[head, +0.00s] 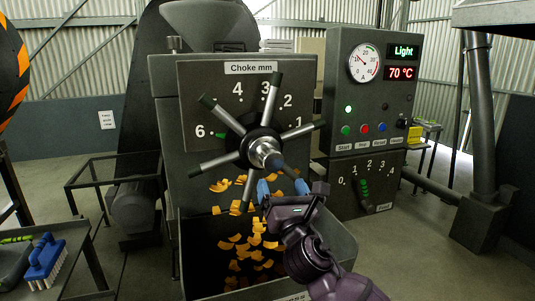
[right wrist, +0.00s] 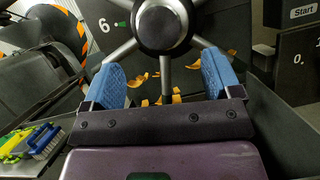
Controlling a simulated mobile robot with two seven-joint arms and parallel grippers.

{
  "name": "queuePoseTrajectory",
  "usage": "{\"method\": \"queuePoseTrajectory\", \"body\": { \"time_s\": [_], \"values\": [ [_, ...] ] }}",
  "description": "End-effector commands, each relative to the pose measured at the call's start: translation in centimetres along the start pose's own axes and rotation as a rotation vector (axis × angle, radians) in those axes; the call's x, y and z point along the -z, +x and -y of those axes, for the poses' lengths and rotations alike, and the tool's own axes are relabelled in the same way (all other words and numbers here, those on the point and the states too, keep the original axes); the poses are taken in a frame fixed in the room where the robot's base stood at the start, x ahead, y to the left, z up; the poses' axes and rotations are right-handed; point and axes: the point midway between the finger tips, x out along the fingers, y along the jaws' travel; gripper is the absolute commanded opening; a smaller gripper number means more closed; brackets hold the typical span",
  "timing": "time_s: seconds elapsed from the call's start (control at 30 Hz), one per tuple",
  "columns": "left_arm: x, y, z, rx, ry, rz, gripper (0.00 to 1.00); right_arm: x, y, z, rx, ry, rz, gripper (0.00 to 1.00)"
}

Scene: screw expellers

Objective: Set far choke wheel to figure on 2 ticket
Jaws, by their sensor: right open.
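The choke wheel (head: 262,146) is a dark hub with several grey spokes, on a panel marked "Choke mm" (head: 252,68). A green pointer (head: 222,135) shows beside the figure 6; figures 4, 3, 2 and 1 are also visible. In the right wrist view the wheel hub (right wrist: 163,25) is straight ahead. My right gripper (head: 282,190) is open, with blue fingertips, just below the hub. In the right wrist view a spoke (right wrist: 166,74) appears between the fingers; I cannot tell whether they touch it. My left gripper is not in view. No ticket is readable.
Orange flakes (head: 250,255) lie in the trough below the wheel. A control box (head: 370,90) with a gauge and buttons stands at right, with a 0–4 lever (head: 365,195) below. A side table (head: 80,255) with a blue brush (head: 45,258) is at left. A small white notice (head: 107,119) hangs behind.

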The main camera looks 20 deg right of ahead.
Motion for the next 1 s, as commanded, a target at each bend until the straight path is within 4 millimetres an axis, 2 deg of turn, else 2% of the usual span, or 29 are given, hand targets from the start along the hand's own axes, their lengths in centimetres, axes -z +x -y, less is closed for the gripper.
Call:
{"method": "queuePoseTrajectory", "body": {
  "time_s": [0.3, 0.5, 0.7, 1.0],
  "values": [
    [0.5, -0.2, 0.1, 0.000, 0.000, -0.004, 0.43, -0.1, 5.3, -0.1, 0.000, 0.004, 0.000, 0.84],
    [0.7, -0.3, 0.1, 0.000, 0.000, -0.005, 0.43, -0.1, 8.1, 0.0, 0.000, 0.003, 0.000, 0.84],
    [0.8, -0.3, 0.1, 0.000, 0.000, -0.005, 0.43, 0.0, 9.5, 0.0, 0.000, 0.004, -0.002, 0.84],
    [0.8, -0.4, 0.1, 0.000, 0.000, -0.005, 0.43, 0.0, 9.8, 0.0, -0.001, 0.004, -0.001, 0.84]
  ]
}}
